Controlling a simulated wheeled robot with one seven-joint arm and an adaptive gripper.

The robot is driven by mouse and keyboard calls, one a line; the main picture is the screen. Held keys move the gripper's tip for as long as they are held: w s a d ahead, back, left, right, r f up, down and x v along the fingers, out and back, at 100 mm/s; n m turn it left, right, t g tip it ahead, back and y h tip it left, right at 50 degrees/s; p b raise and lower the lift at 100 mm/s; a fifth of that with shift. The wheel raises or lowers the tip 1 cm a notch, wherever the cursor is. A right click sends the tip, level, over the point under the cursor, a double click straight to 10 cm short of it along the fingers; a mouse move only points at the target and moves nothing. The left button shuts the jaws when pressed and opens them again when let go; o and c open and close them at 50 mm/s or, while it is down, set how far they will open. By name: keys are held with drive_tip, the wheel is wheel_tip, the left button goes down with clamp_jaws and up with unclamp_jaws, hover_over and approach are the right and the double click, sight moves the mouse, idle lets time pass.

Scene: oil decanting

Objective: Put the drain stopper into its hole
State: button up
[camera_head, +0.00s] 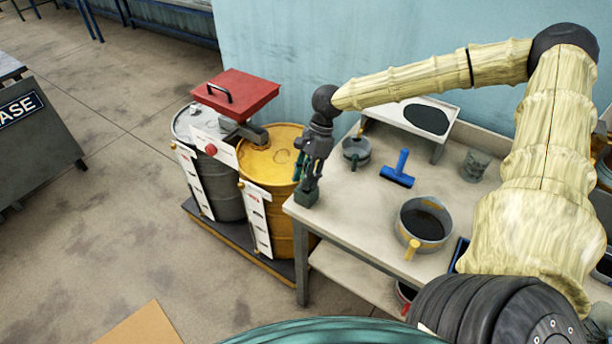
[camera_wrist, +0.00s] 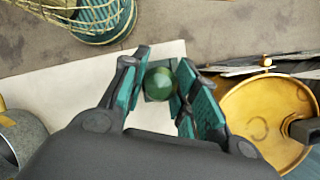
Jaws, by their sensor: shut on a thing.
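My gripper (camera_head: 307,187) points down over the left corner of the pale table. In the wrist view its teal fingers (camera_wrist: 160,92) are closed around a dark green round-topped piece (camera_wrist: 160,82), which looks like the drain stopper. A squarish grey-green part (camera_head: 305,198) shows at the fingertips in the head view. I cannot tell whether it touches the table or hangs just above it. I cannot make out the stopper's hole in either view.
The yellow drum (camera_head: 278,155) and grey drum (camera_head: 222,180) stand left of the table (camera_head: 345,205), with a red lidded box (camera_head: 236,93) above. A blue squeegee (camera_head: 398,171), a pan of dark liquid (camera_head: 424,224), a small pot (camera_head: 356,150) and a cup (camera_head: 475,165) are on the table.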

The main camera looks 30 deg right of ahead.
drive_tip(key=shift+f, duration=0.45)
drive_tip(key=o, duration=1.2)
drive_tip(key=shift+r, duration=0.1)
drive_tip(key=v, duration=1.2)
